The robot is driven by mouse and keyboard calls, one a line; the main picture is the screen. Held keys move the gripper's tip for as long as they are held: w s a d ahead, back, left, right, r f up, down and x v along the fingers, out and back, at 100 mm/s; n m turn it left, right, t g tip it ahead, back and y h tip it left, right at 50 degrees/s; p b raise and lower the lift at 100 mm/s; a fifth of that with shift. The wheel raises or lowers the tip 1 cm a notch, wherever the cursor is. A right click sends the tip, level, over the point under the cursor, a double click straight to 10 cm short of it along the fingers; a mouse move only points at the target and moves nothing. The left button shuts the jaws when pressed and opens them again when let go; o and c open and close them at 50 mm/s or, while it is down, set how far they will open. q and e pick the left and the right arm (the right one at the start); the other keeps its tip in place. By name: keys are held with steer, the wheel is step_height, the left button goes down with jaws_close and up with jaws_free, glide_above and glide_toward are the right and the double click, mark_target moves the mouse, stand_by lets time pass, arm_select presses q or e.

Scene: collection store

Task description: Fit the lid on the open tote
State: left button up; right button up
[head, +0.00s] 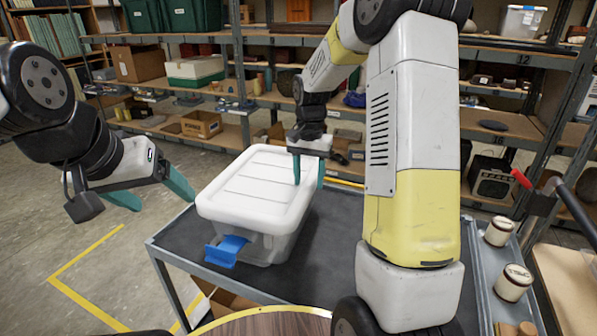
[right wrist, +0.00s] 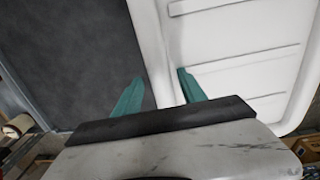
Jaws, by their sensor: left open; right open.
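The white ribbed lid (head: 258,185) lies over the top of the clear tote (head: 277,247) on the dark cart. It covers the opening; I cannot tell whether its rim is fully seated all round. A blue latch (head: 227,249) sticks outward at the tote's near end. My right gripper (head: 308,184) is open at the lid's right side. In the right wrist view its teal fingers (right wrist: 160,75) straddle the lid's edge, one over the lid (right wrist: 235,65) and one over the cart top. My left gripper (head: 166,203) is open and empty, left of the tote and apart from it.
The cart top (head: 180,240) is bare around the tote. Two cream-lidded jars (head: 513,283) stand in a grey side tray at right. A round wooden top (head: 265,324) is at the near edge. Loaded shelves stand behind; the floor at left is clear.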

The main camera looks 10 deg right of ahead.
step_height(320, 180, up, 11)
steer(key=s+r+n+t+y, duration=0.1)
steer(key=s+r, duration=0.2)
steer(key=s, duration=0.3)
steer(key=s+r+n+t, duration=0.2)
steer(key=s+r, duration=0.1)
steer(key=s, duration=0.2)
steer(key=s+a+f+n+t, duration=0.1)
steer(key=s, duration=0.5)
steer(key=s+a+n+t+y, duration=0.1)
steer(key=s+n+t, duration=0.1)
steer(key=s, duration=0.5)
steer(key=shift+s+f, duration=0.15)
steer(key=shift+f, duration=0.25)
steer(key=shift+a, duration=0.1)
steer(key=shift+c, duration=0.2)
